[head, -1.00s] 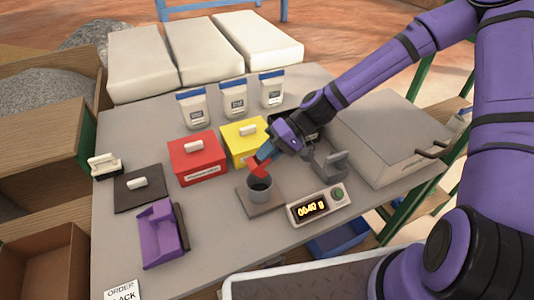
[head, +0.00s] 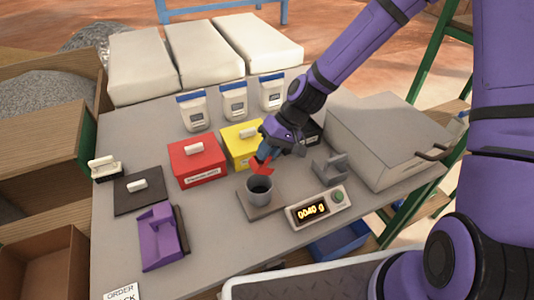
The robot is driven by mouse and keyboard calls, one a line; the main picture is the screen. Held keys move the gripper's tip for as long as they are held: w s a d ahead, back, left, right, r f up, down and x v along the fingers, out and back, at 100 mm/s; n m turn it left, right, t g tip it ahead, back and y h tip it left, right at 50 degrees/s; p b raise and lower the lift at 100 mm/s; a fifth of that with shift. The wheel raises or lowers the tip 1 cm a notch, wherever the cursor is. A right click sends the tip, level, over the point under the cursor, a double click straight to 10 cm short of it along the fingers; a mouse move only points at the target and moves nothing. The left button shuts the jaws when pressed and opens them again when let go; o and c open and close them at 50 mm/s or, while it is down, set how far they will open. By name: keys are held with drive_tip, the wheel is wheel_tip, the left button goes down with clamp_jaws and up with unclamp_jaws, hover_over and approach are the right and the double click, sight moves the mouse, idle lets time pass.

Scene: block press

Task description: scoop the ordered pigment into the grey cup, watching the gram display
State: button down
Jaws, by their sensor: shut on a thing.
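The grey cup (head: 259,191) stands upright on a flat scale plate (head: 246,206). The gram display (head: 312,211) in front of it reads 0040 g. My gripper (head: 268,149) is shut on a scoop with a red end (head: 262,164), held just above and behind the cup. The scoop's contents cannot be made out. A black bin (head: 313,132) is partly hidden behind my gripper. A dark lid (head: 138,188) with a white handle lies at the left.
A red box (head: 198,162) and a yellow box (head: 238,138), both lidded, stand left of my gripper. A grey bracket (head: 330,168) stands right of the cup. A purple holder (head: 160,236) sits front left, and a large grey case (head: 385,135) right. Several pouches line the back.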

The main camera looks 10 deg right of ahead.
drive_tip(key=shift+r+t+h, duration=0.25)
drive_tip(key=shift+r+h, duration=0.2)
drive_tip(key=shift+h, duration=0.45)
drive_tip(key=shift+r+t+h, duration=0.25)
drive_tip(key=shift+r+h, duration=0.15)
drive_tip(key=shift+h, duration=0.5)
drive_tip(key=shift+r+t+h, duration=0.25)
drive_tip(key=shift+r+h, duration=0.15)
drive_tip(key=shift+h, duration=0.4)
drive_tip(key=shift+r+t+h, duration=0.25)
drive_tip(key=shift+r+h, duration=0.15)
drive_tip(key=shift+h, duration=0.4)
